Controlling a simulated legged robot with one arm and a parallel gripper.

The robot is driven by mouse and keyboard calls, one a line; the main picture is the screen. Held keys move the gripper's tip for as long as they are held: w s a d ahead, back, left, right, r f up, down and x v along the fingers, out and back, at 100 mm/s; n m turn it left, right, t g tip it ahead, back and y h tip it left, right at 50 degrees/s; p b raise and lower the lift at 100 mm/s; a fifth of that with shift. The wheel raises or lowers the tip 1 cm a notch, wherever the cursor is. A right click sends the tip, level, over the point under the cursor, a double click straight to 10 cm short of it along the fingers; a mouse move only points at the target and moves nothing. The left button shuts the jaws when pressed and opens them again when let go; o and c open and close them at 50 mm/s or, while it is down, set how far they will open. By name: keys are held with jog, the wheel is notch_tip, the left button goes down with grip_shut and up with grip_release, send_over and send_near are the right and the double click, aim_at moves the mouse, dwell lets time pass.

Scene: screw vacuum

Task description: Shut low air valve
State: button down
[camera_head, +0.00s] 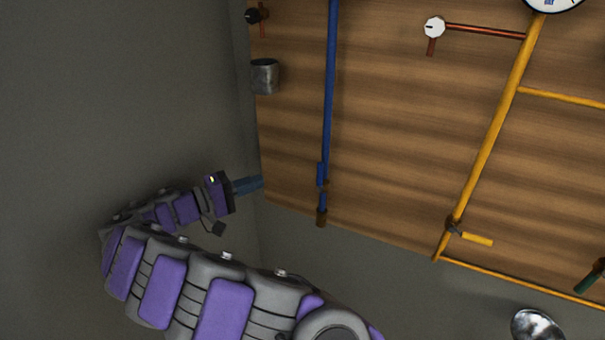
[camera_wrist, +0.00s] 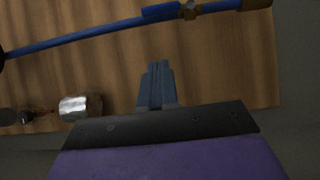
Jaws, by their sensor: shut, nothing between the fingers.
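A valve with a blue handle (camera_head: 321,175) sits near the bottom of the blue pipe (camera_head: 331,80) on the wooden panel. Its handle lies along the pipe. No label shows on it. In the wrist view the brass valve body (camera_wrist: 190,10) and its blue handle (camera_wrist: 160,12) are at the top. My gripper (camera_head: 261,182) is shut and empty, left of the valve and apart from it, by the panel's lower left edge. In the wrist view the gripper fingers (camera_wrist: 158,64) are together, pointing toward the pipe with a gap between.
A metal cylinder (camera_head: 265,77) is at the panel's left edge, with a dark knob (camera_head: 254,16) above. A yellow pipe (camera_head: 492,130) carries a valve with a yellow handle (camera_head: 477,239) at right. A white dial (camera_head: 434,27) is higher up. Bare panel lies between the pipes.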

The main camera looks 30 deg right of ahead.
aim_at(320, 177)
jog(key=s+d+b, duration=0.1)
jog(key=d+b, duration=0.1)
jog(key=d, duration=1)
jog(key=shift+s+d+b, duration=0.3)
jog(key=shift+s, duration=0.1)
jog(key=shift+a, duration=0.1)
jog(key=shift+d, duration=0.35)
jog(key=shift+s, duration=0.1)
jog(key=shift+s+r+m+y+b, duration=0.2)
jog(key=shift+m+y+b, duration=0.2)
jog(key=shift+m+b, duration=0.1)
